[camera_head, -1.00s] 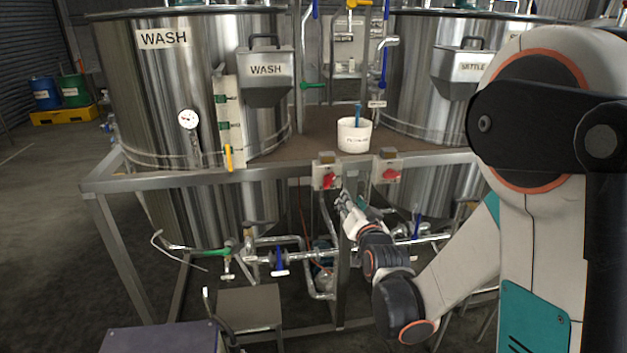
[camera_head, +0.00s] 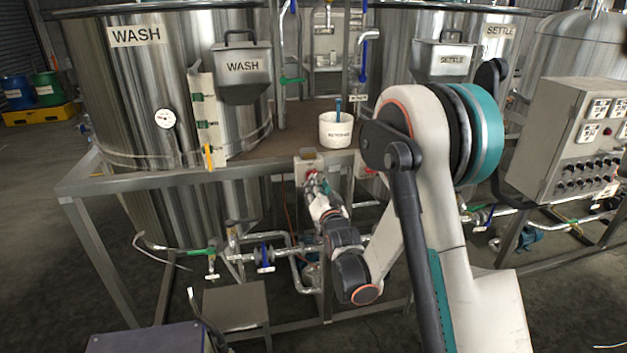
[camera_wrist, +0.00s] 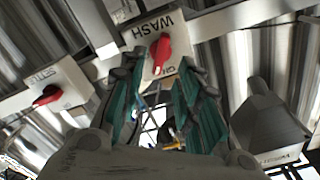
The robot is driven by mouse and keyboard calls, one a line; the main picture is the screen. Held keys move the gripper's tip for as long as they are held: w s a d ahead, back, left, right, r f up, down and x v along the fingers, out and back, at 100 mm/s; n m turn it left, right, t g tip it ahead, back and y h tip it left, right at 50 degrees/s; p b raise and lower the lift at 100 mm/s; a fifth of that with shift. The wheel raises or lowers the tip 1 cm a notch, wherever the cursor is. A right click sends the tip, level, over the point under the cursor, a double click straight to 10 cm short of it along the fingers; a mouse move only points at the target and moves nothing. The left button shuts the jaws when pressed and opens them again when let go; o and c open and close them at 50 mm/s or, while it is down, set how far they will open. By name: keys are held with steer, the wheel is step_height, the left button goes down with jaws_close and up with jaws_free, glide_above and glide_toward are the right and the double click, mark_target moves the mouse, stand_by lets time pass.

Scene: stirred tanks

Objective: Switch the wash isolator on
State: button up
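The wash isolator (camera_wrist: 172,29) is a pale box marked WASH on the frame's front rail, with a red rotary knob (camera_wrist: 161,52). An ON mark shows by the knob's lower end. The wash isolator (camera_head: 307,161) also shows in the head view, its knob partly covered by my gripper (camera_head: 315,186). In the wrist view, my gripper (camera_wrist: 158,72) is open, with its teal fingers apart on either side of the knob. The tips are close to the box; I cannot tell whether they touch it.
A second isolator (camera_wrist: 57,82), marked SETTLE, with its own red knob sits beside the wash one. A white tub (camera_head: 335,133) stands on the deck. Pipes and valves (camera_head: 264,256) lie below.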

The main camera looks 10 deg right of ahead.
steer(key=shift+w+b, duration=0.55)
steer(key=shift+w, duration=2.1)
jaws_close()
